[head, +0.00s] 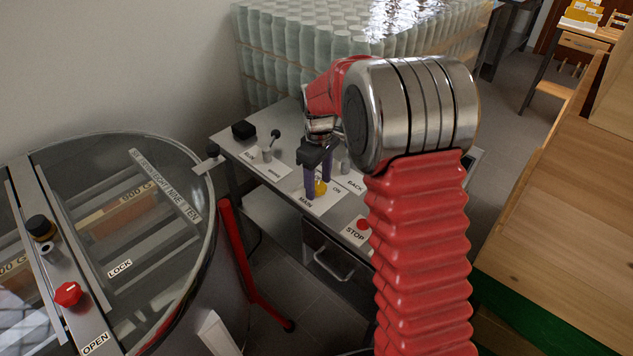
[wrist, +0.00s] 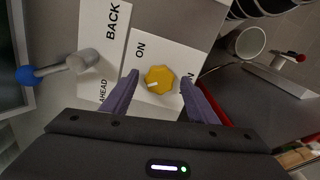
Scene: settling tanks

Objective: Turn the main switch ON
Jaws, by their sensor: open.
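The main switch is a yellow knob (head: 321,188) on a white plate lettered MAIN and ON, on the grey desk. In the wrist view the yellow knob (wrist: 159,80) bears a short white mark that points left, below the ON lettering (wrist: 140,50) and not straight at it. My gripper (head: 318,191) reaches down over the plate with its purple fingers open. In the wrist view my gripper (wrist: 159,76) has one finger on each side of the knob, with a visible gap on both sides. How far the fingertips are above the plate is hard to tell.
A BACK/AHEAD plate (wrist: 103,50) with a blue-balled lever (wrist: 27,75) lies beside the switch. A red STOP button (head: 362,224) is nearer the desk front. A black box (head: 243,130) sits at the far left corner. A glass-lidded drum (head: 120,180) stands left; stacked jars (head: 300,60) stand behind.

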